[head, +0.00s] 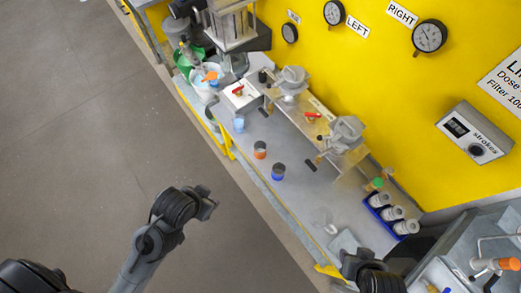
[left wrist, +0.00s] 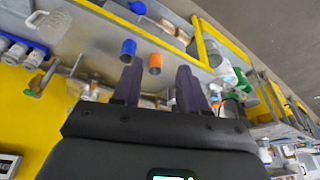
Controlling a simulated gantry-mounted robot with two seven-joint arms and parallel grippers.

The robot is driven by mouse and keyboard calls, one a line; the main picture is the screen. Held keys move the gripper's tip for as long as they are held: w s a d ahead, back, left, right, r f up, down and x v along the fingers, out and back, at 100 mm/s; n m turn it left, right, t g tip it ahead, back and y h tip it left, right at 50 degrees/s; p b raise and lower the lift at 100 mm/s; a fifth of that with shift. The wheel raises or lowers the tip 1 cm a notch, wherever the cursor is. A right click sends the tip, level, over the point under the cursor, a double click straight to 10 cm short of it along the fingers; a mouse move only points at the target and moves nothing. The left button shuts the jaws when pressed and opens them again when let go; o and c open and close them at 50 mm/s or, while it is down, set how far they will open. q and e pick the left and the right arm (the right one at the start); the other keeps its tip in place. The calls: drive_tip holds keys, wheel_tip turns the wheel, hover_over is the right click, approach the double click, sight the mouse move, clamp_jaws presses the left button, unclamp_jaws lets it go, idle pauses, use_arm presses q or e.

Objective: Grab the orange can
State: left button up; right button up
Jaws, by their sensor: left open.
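The orange can (head: 260,150) stands on the grey bench near its front edge in the head view, orange below with a dark upper part. The blue can (head: 278,172) stands just to its right and nearer. My left gripper (head: 209,202) is over the floor in front of the bench, apart from both cans. In the left wrist view its two fingers (left wrist: 158,68) are spread and empty. The orange can (left wrist: 155,61) appears between the fingertips, farther off, with the blue can (left wrist: 128,50) beside the left finger. My right gripper (head: 356,264) is at the bottom; its fingers are unclear.
A light blue cup (head: 239,124) stands farther left along the bench. Machines with grey heads (head: 345,133) line the yellow wall. The bench between cans and jug is clear.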

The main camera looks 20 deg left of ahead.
use_arm(q)
drive_tip(key=shift+a, duration=0.15)
drive_tip(key=o, duration=1)
drive_tip(key=shift+c, duration=0.2)
drive_tip(key=shift+w, duration=0.1)
